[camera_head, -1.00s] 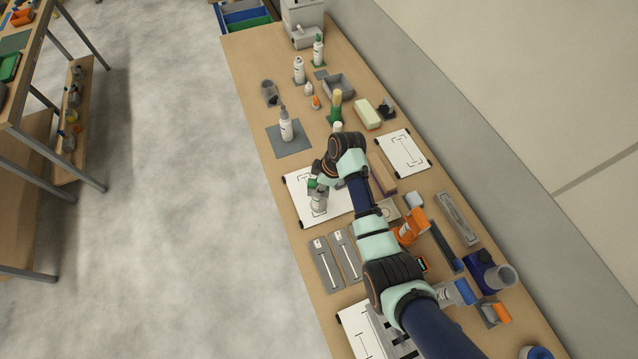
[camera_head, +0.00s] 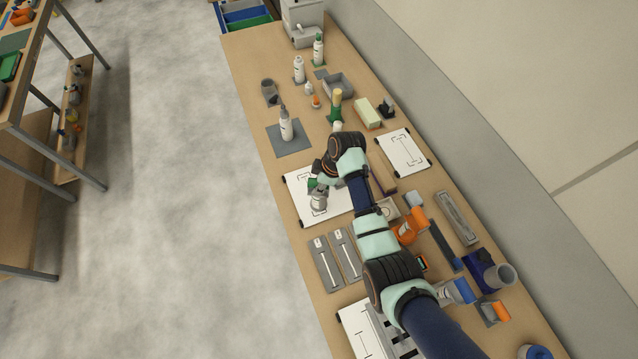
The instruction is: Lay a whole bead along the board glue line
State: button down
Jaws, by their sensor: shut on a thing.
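My gripper (camera_head: 317,187) is over the white board (camera_head: 338,206) in the middle of the bench. It is shut on a pale bottle (camera_head: 318,202), of which a rounded part shows. The gripper and arm cover part of the board, and black bracket-like marks show on it. The bottle's tip is hidden, so I cannot tell whether it touches the board. No bead can be made out at this size. A second white board (camera_head: 403,153) with a dark marked line lies at the right, and another (camera_head: 357,328) lies at the front.
A white bottle (camera_head: 286,129) stands on a grey mat (camera_head: 300,145). Several other bottles, a grey bin (camera_head: 338,86) and a cream block (camera_head: 367,113) stand farther back. Two grey strips (camera_head: 326,262) lie in front of the board. Orange and blue tools crowd the right side.

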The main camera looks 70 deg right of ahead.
jog(key=shift+f+b, duration=0.3)
jog(key=shift+f, duration=0.3)
dwell(0.5)
dwell(0.4)
jog(key=shift+w+d+f+b, duration=0.15)
jog(key=shift+w+d+b, duration=0.25)
jog(key=shift+b, duration=0.2)
jog(key=shift+w+d+b, duration=0.8)
jog(key=shift+d+b, duration=0.15)
jog(key=shift+b, duration=0.15)
